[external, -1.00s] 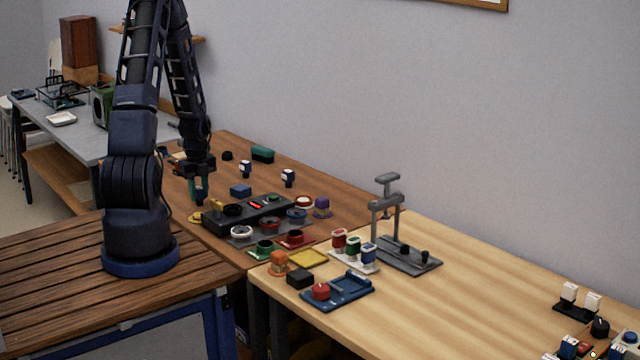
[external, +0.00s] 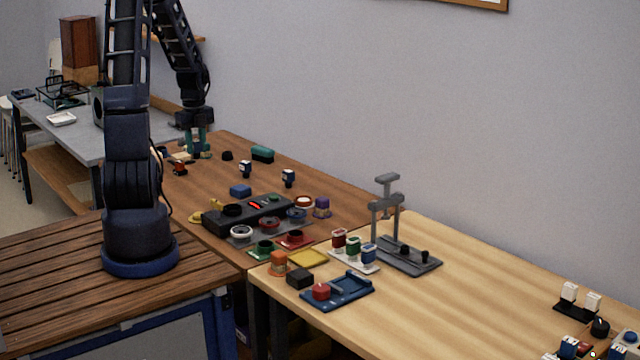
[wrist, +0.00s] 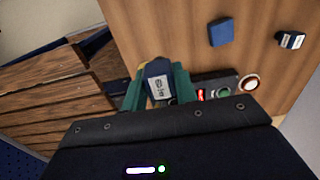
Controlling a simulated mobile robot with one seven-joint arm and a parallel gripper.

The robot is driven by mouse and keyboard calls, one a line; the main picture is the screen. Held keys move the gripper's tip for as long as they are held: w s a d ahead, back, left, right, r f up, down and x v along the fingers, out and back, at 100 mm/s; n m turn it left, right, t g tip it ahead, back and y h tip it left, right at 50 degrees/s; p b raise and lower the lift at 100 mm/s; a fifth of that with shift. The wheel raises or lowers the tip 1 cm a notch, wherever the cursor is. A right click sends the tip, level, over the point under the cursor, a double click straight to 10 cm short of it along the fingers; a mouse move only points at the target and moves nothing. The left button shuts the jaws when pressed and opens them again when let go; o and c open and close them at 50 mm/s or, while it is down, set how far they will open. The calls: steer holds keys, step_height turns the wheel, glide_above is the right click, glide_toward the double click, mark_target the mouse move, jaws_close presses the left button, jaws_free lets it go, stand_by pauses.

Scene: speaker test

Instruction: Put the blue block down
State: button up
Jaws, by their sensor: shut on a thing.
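My gripper (external: 197,150) is over the far left part of the brown table. Its teal fingers, also in the wrist view (wrist: 157,92), are shut on a dark blue block (wrist: 158,69) with a white label. The fingers mostly hide this block in the external view, and I cannot tell if it touches the table. A second, plain blue block (external: 240,190) lies on the table to the right of my gripper; it also shows in the wrist view (wrist: 221,32).
A black device (external: 248,213) with a red display stands nearer the front. Two blue-and-white pieces (external: 245,168) (external: 288,177) and a teal box (external: 262,154) are to my gripper's right. A small red and black thing (external: 180,168) is close by at left. Bare wood lies between them.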

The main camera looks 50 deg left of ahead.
mark_target(196, 140)
steer(key=shift+r, duration=2.35)
steer(key=shift+r, duration=0.1)
